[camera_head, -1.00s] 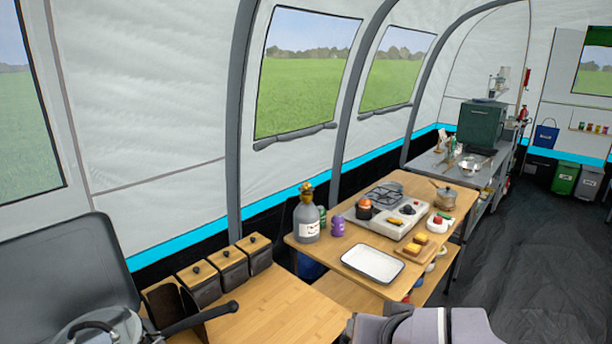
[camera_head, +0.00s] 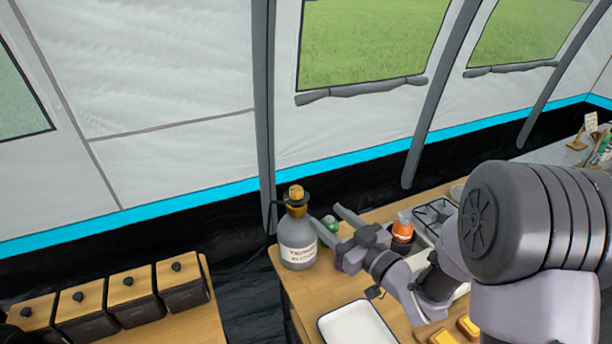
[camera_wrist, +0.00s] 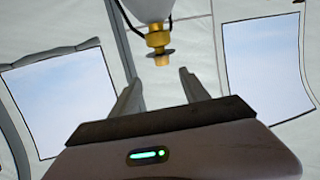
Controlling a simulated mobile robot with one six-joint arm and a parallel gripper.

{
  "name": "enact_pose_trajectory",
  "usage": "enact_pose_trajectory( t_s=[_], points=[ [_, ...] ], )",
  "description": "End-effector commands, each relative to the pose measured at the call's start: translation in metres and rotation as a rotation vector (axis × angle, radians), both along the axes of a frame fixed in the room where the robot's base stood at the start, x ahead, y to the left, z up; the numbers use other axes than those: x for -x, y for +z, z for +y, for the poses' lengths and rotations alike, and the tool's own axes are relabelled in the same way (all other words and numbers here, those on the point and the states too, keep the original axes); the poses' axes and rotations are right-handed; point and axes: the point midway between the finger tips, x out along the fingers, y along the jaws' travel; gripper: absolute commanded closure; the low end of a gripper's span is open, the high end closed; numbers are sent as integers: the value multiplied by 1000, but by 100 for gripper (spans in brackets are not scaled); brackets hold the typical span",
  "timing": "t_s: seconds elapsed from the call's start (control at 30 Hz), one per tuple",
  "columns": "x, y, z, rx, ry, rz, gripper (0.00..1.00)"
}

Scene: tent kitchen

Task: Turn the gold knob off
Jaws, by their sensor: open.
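The knob is apart from the fingers.
A green object (camera_head: 330,222) stands behind my fingers. An orange-topped jar (camera_head: 402,229) and a stove grate (camera_head: 436,212) are to the right. A white tray (camera_head: 356,327) lies in front. Wooden-lidded boxes (camera_head: 130,294) stand on the left counter.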

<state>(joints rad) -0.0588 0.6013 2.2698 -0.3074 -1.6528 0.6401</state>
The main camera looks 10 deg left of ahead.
Motion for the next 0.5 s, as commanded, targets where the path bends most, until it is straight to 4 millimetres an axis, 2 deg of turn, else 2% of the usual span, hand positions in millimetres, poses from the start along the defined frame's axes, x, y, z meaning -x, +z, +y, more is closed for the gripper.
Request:
enact_pose_trajectory(
  t_s=[0.3, 0.5],
  points=[
    [-59, -2, 67, 0, 0, -4, 47],
    [-89, -1, 101, 1, -1, -2, 47]
  ],
)
